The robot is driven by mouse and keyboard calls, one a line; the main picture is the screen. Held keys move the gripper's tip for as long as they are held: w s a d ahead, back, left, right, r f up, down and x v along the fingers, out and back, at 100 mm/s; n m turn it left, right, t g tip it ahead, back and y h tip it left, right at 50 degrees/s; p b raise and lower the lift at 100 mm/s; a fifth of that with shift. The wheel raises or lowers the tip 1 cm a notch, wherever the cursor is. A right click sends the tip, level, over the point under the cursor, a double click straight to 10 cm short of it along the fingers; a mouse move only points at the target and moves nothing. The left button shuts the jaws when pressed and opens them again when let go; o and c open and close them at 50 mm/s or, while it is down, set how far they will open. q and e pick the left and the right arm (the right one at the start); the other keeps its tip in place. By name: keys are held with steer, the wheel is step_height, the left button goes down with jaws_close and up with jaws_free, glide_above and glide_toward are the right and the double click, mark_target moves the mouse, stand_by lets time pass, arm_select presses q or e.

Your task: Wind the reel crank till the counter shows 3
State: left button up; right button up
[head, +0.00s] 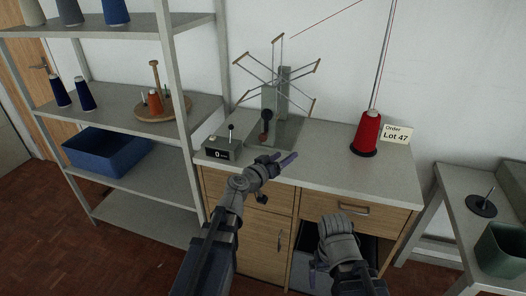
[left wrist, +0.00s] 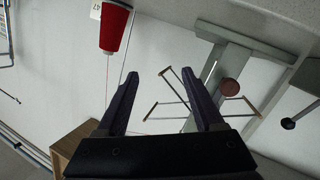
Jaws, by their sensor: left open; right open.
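The reel (head: 284,85) stands on the bench, its thin arms spread out from a grey post. Its crank (head: 266,122) has a dark handle low on the near side; in the left wrist view a round reddish knob (left wrist: 229,87) shows in front of the post. The counter (head: 220,153), a grey box with a small lever on top, reads 0. My left gripper (head: 286,159) is open and empty over the bench's front edge, nearer me than the crank and apart from it. Its open fingers (left wrist: 163,78) also show in the left wrist view.
A red thread cone (head: 367,134) stands on the bench beside an "Order Lot 47" card (head: 396,133). A shelf (head: 120,115) with cones and a blue bin (head: 107,151) is at left. A side table with a green bin (head: 502,250) is at right. The bench's middle is clear.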

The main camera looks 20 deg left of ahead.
mark_target(262, 138)
arm_select(q)
steer(key=w+a+n+t+y, duration=0.1)
steer(key=a, duration=0.2)
steer(key=w+a+n+y+b, duration=0.1)
steer(key=a, duration=0.2)
steer(key=a+n+t+y+b, duration=0.1)
steer(key=a+y, duration=0.1)
steer(key=a, duration=0.1)
steer(key=shift+w+a+f+n+t, duration=0.3)
steer(key=shift+w+a+f, duration=0.05)
steer(key=shift+w+f, duration=0.05)
steer(key=shift+a+r+y, duration=0.1)
steer(key=shift+a+y, duration=0.2)
steer(key=shift+a, duration=0.1)
steer(key=shift+w+d, duration=0.25)
steer(key=shift+w, duration=1.75)
steer(key=shift+w+d, duration=0.2)
steer(key=shift+w, duration=1.8)
arm_select(e)
steer(key=f, duration=0.3)
steer(key=shift+w+a+f, duration=0.25)
steer(key=shift+w, duration=0.15)
arm_select(q)
jaws_close()
